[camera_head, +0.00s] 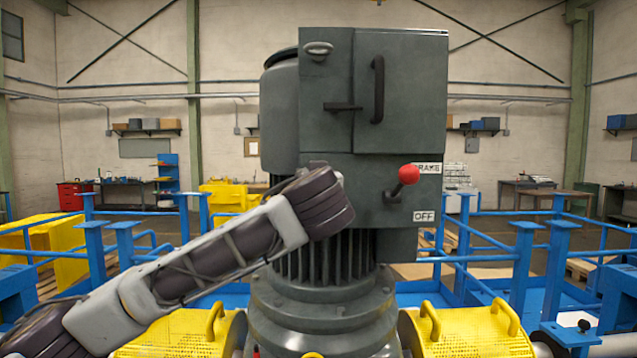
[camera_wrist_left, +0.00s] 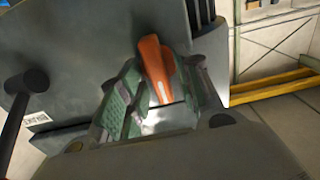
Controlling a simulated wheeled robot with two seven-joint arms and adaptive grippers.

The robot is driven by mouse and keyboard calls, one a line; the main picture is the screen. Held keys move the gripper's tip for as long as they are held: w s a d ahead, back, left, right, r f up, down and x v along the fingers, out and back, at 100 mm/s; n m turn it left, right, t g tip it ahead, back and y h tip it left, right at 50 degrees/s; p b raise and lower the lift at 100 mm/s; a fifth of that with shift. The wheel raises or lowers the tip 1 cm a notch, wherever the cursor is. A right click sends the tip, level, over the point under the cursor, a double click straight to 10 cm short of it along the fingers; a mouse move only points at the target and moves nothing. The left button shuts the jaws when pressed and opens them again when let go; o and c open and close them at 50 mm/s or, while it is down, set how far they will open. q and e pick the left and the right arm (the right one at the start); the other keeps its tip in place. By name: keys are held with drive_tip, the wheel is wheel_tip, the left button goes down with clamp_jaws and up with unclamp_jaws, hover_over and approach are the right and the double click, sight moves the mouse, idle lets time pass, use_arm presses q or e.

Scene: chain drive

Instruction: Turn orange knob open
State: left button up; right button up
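The orange knob (camera_wrist_left: 158,68) shows in the left wrist view as a long handle on the side of the grey machine. My left gripper (camera_wrist_left: 163,82) has its green fingers on either side of the knob. I cannot tell whether the fingers press on it. My right gripper is in neither view.
A red-ball lever (camera_head: 408,174) sticks out of the housing front, beside an OFF label (camera_head: 424,216). A dark door handle (camera_head: 378,90) is above it. Yellow guards (camera_head: 470,332) flank the ribbed motor base (camera_head: 325,305). Blue railings (camera_head: 520,250) stand around.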

use_arm(q)
clamp_jaws()
drive_tip(key=shift+f, duration=0.1)
drive_tip(key=shift+d+f+m, duration=0.1)
drive_tip(key=shift+m, duration=2.9)
drive_tip(key=shift+d+f+m, duration=0.1)
drive_tip(key=shift+d+m, duration=0.05)
drive_tip(key=shift+m, duration=2.85)
drive_tip(key=shift+d+f+m, duration=0.1)
drive_tip(key=shift+m, duration=2.9)
